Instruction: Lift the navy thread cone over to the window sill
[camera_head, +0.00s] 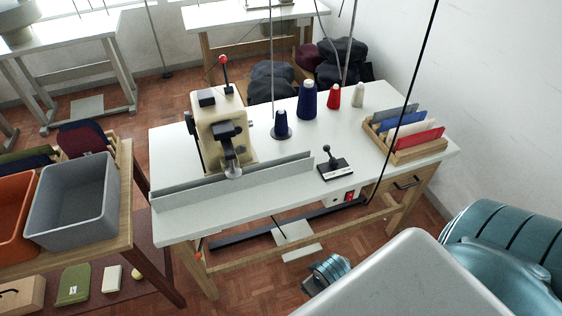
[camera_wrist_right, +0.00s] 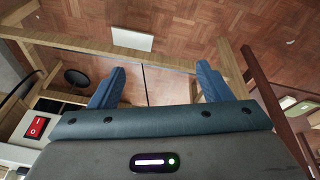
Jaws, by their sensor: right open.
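Two navy thread cones stand on the white sewing table (camera_head: 215,220) in the head view. The larger navy cone (camera_head: 307,101) stands at the back, left of the red cone. A smaller navy cone (camera_head: 281,124) sits nearer on a round dark base under a thin rod. Both are upright, and no gripper is near them. My right gripper (camera_wrist_right: 158,84) is open and empty in the right wrist view, with its blue fingers spread above the floor near the table's front. My left gripper is not in view. I cannot make out a window sill.
A red cone (camera_head: 333,96) and a cream cone (camera_head: 358,94) stand beside the larger navy cone. The buttonhole machine (camera_head: 224,130) is on the left. A wooden rack (camera_head: 406,154) and a small lever device (camera_head: 336,168) stand right. Thin rods cross above the table.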

